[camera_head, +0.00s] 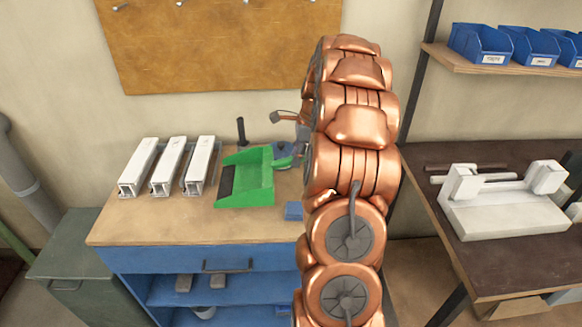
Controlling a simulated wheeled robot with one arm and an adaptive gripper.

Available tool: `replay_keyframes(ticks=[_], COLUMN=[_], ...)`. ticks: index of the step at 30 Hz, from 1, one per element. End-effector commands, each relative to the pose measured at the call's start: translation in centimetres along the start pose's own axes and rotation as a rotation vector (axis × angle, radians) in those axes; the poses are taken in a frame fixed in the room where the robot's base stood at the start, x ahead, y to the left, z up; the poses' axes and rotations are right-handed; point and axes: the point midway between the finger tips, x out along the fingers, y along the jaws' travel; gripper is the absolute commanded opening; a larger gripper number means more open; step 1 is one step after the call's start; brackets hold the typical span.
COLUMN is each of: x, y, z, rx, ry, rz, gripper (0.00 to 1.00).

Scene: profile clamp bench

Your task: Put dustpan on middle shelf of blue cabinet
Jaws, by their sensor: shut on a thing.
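A green dustpan (262,187) lies on the wooden top of the blue cabinet (135,262), its wide open mouth to the left and its handle side to the right. My gripper (286,160) is at the dustpan's handle end and shut on it; my copper arm hides much of the gripper and the right side of the cabinet. I cannot tell whether the dustpan touches the top. Below a drawer with a dark handle (228,266), the cabinet has open shelves. A visible shelf (245,290) holds small grey items.
Several white profiles (170,166) stand left of the dustpan, with a dark upright peg (241,131) behind it. A small blue block (293,211) is at its right. A dark bench (430,190) with a white fixture (505,212) stands right. The worktop's front left is clear.

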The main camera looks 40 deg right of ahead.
Motion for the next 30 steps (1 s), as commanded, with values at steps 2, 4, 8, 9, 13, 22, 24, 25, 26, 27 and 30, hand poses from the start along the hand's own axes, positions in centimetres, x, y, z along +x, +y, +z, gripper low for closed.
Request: replay_keyframes(ticks=[2,4,8,9,13,22,24,25,26,27,30], x=[0.5,0.9,2.0,2.5,4.2,4.9,4.9,4.9,4.9,4.9,4.8], y=[-0.1,-0.1,0.1,0.1,0.1,-0.1,-0.1,0.0,0.0,0.0,0.0], z=[-0.2,-0.3,-0.6,-0.7,-1.2,-1.4,-1.4,-1.4,-1.4,-1.4,-1.4], rx=[0.002,0.002,0.003,0.003,0.004,0.001,0.001,0.001,0.001,0.001,0.001], ry=[-0.001,-0.002,-0.002,-0.002,-0.002,0.001,0.001,0.001,0.001,0.001,0.001], rz=[-0.003,-0.002,0.002,0.002,0.004,-0.001,-0.001,-0.001,-0.001,-0.001,-0.001], gripper=[0.00,0.00,0.00,0.00,0.00,0.29,0.36,0.39,0.42,0.46,0.50])
